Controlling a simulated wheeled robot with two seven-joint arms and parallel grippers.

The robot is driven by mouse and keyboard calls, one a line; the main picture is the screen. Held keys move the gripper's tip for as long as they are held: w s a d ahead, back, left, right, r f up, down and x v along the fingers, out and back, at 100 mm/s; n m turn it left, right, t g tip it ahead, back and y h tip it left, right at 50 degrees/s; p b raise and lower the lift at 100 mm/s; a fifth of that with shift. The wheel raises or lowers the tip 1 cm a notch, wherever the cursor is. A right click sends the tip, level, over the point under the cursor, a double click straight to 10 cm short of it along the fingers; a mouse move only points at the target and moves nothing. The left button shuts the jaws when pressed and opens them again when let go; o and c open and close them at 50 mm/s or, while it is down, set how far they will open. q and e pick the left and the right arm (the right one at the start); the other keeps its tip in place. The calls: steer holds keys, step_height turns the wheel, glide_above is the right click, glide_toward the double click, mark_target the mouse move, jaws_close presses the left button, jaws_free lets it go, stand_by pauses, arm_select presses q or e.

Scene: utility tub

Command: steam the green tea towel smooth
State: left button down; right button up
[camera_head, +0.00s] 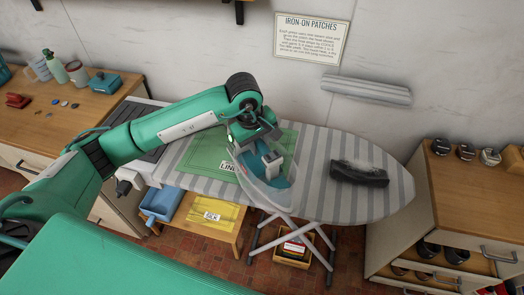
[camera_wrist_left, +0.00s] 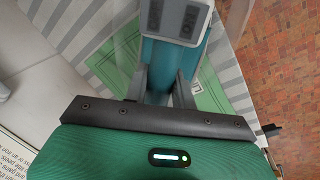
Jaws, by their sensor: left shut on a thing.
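The green tea towel (camera_head: 207,150) lies flat on the grey-striped ironing board (camera_head: 330,140), with a white label (camera_head: 229,167) on it. I cannot tell from here whether it has creases. My left gripper (camera_head: 262,148) is shut on a teal-and-white iron (camera_head: 275,180) with a clear, see-through part. The iron is at the towel's right side and hides part of it; I cannot tell whether it touches the cloth. In the left wrist view the iron (camera_wrist_left: 170,62) sits between the fingers, with green cloth (camera_wrist_left: 115,70) behind it. My right gripper is out of view.
A dark, long object (camera_head: 358,174) lies on the board's right part. Wooden cabinets stand left (camera_head: 60,110) and right (camera_head: 465,180). A striped padded board (camera_head: 366,91) is on the wall.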

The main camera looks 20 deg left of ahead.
arm_select(q)
step_height(320, 180, up, 4)
steer(key=shift+w+d+f+p, duration=0.1)
steer(key=shift+w+d+p, duration=0.05)
steer(key=shift+p, duration=0.2)
steer(key=shift+r, duration=0.35)
